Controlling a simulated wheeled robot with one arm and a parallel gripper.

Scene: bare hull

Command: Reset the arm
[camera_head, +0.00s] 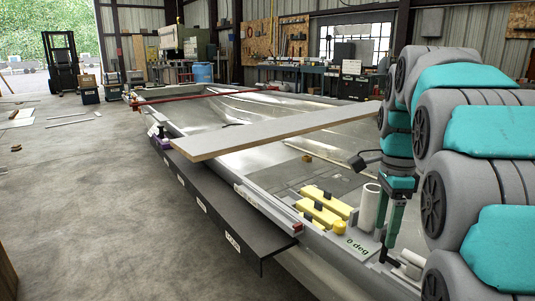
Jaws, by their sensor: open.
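My arm, with grey and teal rounded links, fills the right side of the view. It bends down to my gripper (391,225), which points downward over the near right part of the hull (222,110). The gripper is open, and I see nothing held in it. A white upright cylinder (369,207) stands just left of it. A grey block marked "0 deg" (357,245) lies below and to the left of the fingers. Whether the fingertips touch anything below cannot be told.
A long plank (270,133) lies across the hull, left of my arm. Yellow blocks (322,212) sit inside the near edge. A black labelled shelf (213,205) runs along the hull's left side. The concrete floor (75,200) at left is mostly clear; a forklift (62,62) stands far back.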

